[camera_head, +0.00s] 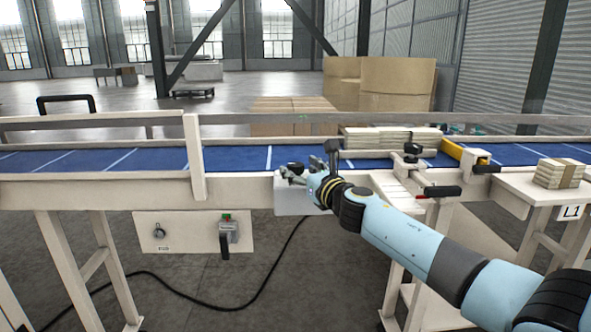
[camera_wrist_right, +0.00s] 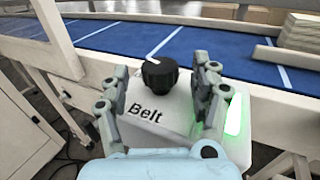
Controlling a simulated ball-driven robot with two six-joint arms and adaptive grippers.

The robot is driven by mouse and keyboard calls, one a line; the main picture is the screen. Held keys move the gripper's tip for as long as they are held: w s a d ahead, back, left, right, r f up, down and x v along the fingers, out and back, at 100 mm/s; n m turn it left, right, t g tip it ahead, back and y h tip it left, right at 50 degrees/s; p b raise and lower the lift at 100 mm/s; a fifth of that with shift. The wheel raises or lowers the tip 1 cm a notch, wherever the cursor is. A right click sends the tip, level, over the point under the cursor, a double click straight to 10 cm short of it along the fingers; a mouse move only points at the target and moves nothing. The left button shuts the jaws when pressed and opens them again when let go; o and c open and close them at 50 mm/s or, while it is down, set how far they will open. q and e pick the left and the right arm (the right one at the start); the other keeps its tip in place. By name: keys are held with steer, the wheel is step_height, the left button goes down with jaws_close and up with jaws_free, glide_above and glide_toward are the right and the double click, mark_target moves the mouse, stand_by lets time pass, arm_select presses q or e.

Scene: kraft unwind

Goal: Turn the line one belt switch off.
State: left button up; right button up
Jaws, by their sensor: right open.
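The belt switch is a black round knob (camera_wrist_right: 159,74) on top of a white box (camera_wrist_right: 158,112) lettered "Belt". A green light (camera_wrist_right: 234,115) glows on the box's right side. The white box (camera_head: 296,200) also shows in the head view, at the front edge of the conveyor. My right gripper (camera_wrist_right: 165,76) is open, with one finger on each side of the knob; gaps show between fingers and knob. In the head view my right gripper (camera_head: 291,177) is over the box and hides part of it. My left gripper is in neither view.
The blue conveyor belt (camera_head: 235,158) runs behind the box, with a pale rail (camera_head: 100,178) along its front. Kraft stacks (camera_head: 385,139) lie on it. A panel (camera_head: 190,232) with another switch hangs lower left. A side table (camera_head: 512,187) marked L1 stands right.

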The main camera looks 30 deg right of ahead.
steer(key=shift+w+d+b, duration=0.15)
steer(key=shift+w+b, duration=0.15)
steer(key=shift+w, duration=1.05)
